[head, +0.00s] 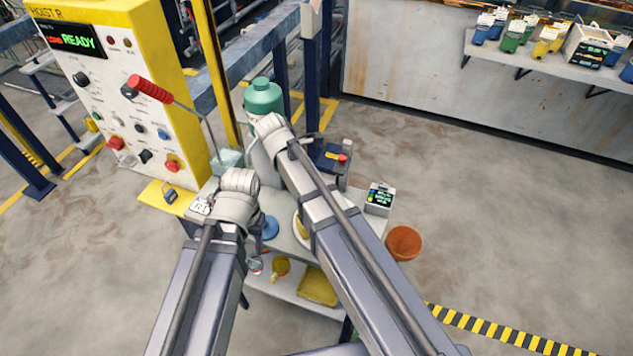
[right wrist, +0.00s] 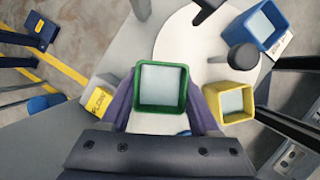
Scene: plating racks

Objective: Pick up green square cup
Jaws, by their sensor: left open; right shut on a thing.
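The green square cup (right wrist: 183,102) is in the middle of the right wrist view, seen from above with its pale inside showing. The two fingers of my right gripper (right wrist: 162,100) lie along its left and right sides, shut on it. In the head view my right arm hides the cup and the right fingers. My left gripper (head: 201,206) is open and empty at the cart's left edge in the head view.
A yellow square cup (right wrist: 208,98) stands close right of the green one. A blue square cup (right wrist: 241,24) and a dark round-topped object (right wrist: 242,57) are near the white round surface (right wrist: 185,50). A green bottle (head: 263,97) stands behind my right wrist.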

